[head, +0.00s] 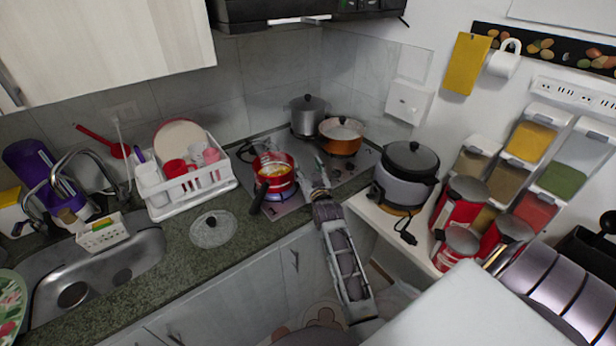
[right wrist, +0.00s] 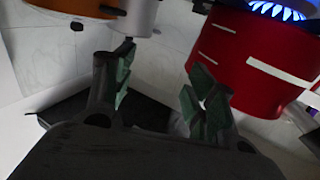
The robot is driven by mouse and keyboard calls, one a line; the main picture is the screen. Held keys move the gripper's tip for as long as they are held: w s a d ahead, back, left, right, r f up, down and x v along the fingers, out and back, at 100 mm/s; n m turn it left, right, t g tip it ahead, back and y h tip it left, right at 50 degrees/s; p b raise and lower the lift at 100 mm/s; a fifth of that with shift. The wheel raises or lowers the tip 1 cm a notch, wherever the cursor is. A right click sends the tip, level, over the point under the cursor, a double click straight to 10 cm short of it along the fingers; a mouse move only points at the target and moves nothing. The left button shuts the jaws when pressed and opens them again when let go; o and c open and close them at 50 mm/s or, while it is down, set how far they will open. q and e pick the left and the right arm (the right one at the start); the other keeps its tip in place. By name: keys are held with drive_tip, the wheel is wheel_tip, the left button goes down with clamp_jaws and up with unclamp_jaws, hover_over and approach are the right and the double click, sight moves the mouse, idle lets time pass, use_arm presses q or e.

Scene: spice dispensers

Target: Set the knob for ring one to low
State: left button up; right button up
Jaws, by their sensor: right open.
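The stove (head: 290,207) sits in the counter corner, with a blue flame (head: 272,198) lit at its front left; the flame also shows in the right wrist view (right wrist: 277,10). A red pan (head: 277,181) with a black handle stands over that flame. Small dark shapes on the stove's right part may be knobs, but I cannot tell which belongs to ring one or its setting. My right gripper (head: 319,178) is over the stove's front edge, right of the red pan. In the right wrist view its green-padded fingers (right wrist: 162,92) are apart, with nothing clearly held between them. My left gripper is not in view.
A grey pot (head: 308,120) and an orange pot (head: 341,141) stand at the back of the stove. A rice cooker (head: 406,180) stands to the right, beside red canisters (head: 461,202). A glass lid (head: 213,229) lies on the counter left of the stove, near the dish rack (head: 187,190).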

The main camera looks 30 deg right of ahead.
drive_tip(key=shift+r, duration=0.5)
drive_tip(key=shift+r, duration=0.1)
